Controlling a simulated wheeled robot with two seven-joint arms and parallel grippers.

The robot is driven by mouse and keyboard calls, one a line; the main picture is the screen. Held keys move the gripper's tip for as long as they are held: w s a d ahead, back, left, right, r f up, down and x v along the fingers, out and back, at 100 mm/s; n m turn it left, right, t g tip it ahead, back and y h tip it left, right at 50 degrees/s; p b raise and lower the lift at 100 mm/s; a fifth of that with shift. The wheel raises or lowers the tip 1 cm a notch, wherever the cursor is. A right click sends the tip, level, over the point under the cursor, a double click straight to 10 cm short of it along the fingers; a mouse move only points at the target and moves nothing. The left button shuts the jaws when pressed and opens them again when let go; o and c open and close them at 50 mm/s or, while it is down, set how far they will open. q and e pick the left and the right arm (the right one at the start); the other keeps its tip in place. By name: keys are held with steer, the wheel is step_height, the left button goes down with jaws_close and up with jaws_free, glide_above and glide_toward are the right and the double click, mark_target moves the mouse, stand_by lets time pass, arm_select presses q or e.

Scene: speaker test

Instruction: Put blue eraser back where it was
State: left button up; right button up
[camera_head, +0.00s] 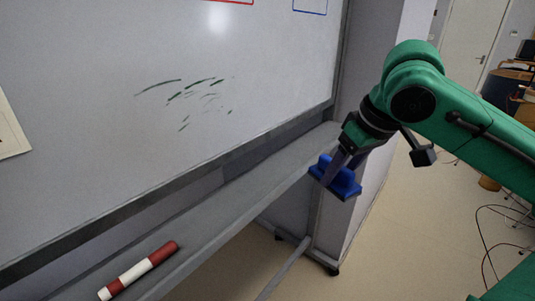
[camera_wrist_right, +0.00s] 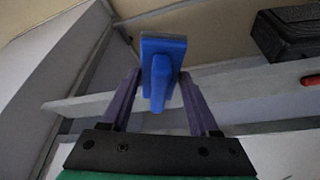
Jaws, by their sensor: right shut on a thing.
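My right gripper (camera_head: 342,165) is shut on the blue eraser (camera_head: 345,184), holding it by its raised grip. The eraser is at the right end of the whiteboard's grey tray (camera_head: 235,205), by its outer edge. I cannot tell whether it touches the tray. In the right wrist view the blue eraser (camera_wrist_right: 163,50) is between the two purple fingers of the right gripper (camera_wrist_right: 158,88). My left gripper is not in view.
A red and white marker (camera_head: 139,270) lies on the tray's near left part. The whiteboard (camera_head: 90,130) bears dark green strokes (camera_head: 190,95). The tray between marker and eraser is clear. A wall pillar (camera_head: 375,60) stands beyond the tray's right end.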

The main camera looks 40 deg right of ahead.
mark_target(324, 156)
steer(key=shift+w+r+p, duration=0.25)
steer(key=shift+w+p, duration=0.1)
steer(key=shift+w, duration=0.3)
steer(key=w+p, duration=0.1)
steer(key=w+r+p, duration=0.1)
steer(key=w+p, duration=0.1)
steer(key=shift+w+d, duration=0.1)
steer(key=shift+d, duration=0.1)
steer(key=w+p, duration=0.1)
steer(key=w, duration=0.3)
steer(key=w+d+p, duration=0.1)
steer(key=w+p, duration=0.1)
steer(key=w, duration=0.1)
steer(key=w+p, duration=0.2)
steer(key=w, duration=0.2)
steer(key=shift+w+d+f, duration=0.2)
steer(key=shift+w+f, duration=0.15)
steer(key=shift+f, duration=0.05)
step_height(324, 156, down, 4)
steer(key=shift+w+d+r, duration=0.1)
steer(key=shift+w+r, duration=0.05)
steer(key=shift+r, duration=0.05)
steer(key=shift+f, duration=0.35)
steer(key=o, duration=1.2)
steer(key=shift+f, duration=0.1)
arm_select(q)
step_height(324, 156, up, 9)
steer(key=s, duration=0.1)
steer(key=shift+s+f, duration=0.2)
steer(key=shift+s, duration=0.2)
